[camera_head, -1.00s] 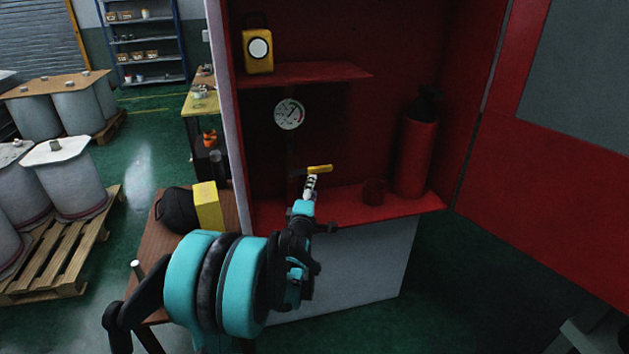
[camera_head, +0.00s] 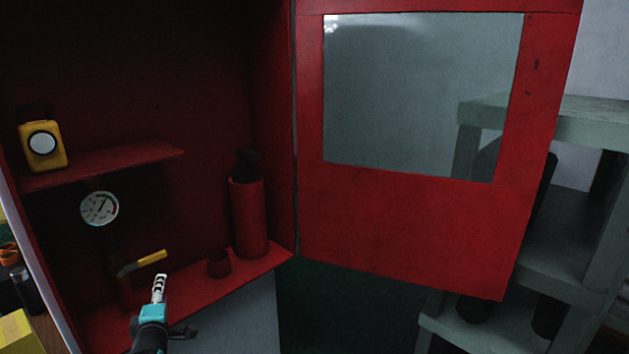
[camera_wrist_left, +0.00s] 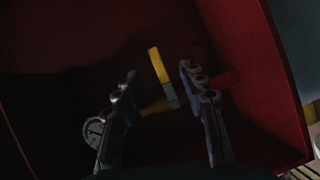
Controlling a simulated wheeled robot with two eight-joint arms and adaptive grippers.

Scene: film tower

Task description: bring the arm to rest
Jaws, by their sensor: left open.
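My left gripper (camera_head: 159,288) is in front of the open red cabinet (camera_head: 215,100), low in the head view. In the left wrist view its two fingers (camera_wrist_left: 160,85) stand apart with nothing held between them. A valve lever with a yellow handle (camera_head: 150,257) is just beyond the fingertips; it also shows between and beyond the fingers in the wrist view (camera_wrist_left: 158,65). The lever looks apart from the fingers. A round pressure gauge (camera_head: 100,209) sits above and left of the lever. My right gripper is not in view.
A yellow lamp (camera_head: 42,144) stands on the upper shelf. A red cylinder (camera_head: 249,215) and a small red cup (camera_head: 218,263) stand on the lower shelf. The cabinet door (camera_head: 420,215) hangs open to the right, with a grey-green shelf unit (camera_head: 550,270) behind it.

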